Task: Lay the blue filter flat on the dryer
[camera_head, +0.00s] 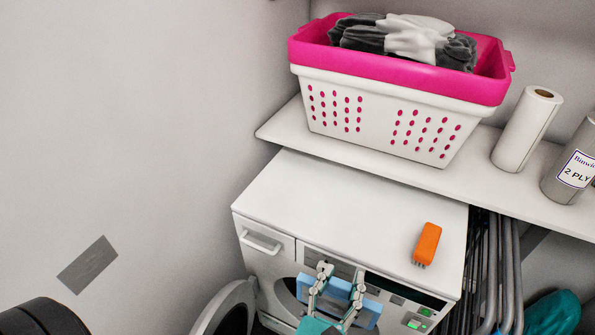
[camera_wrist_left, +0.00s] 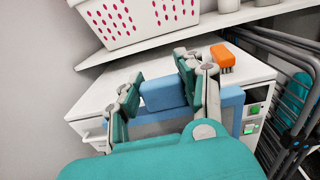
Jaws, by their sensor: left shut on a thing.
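The blue filter (camera_head: 338,288) is in front of the dryer's front panel, near its top front edge. My left gripper (camera_head: 340,279) is shut on it, with one finger on each side of its raised block. In the left wrist view, the block of the blue filter (camera_wrist_left: 163,93) sits between the fingers, and its wider frame (camera_wrist_left: 232,108) spreads behind them. The white dryer (camera_head: 330,195) has a bare flat top apart from an orange brush at its right. The gripper hides part of the filter and control panel. My right gripper is not in view.
The orange brush (camera_head: 427,244) stands on the dryer's right side. A shelf (camera_head: 290,125) behind holds a pink and white laundry basket (camera_head: 385,115), a paper roll (camera_head: 525,130) and a grey canister (camera_head: 573,165). Folded metal racks (camera_head: 492,265) stand right. The dryer's round door (camera_head: 228,308) is open.

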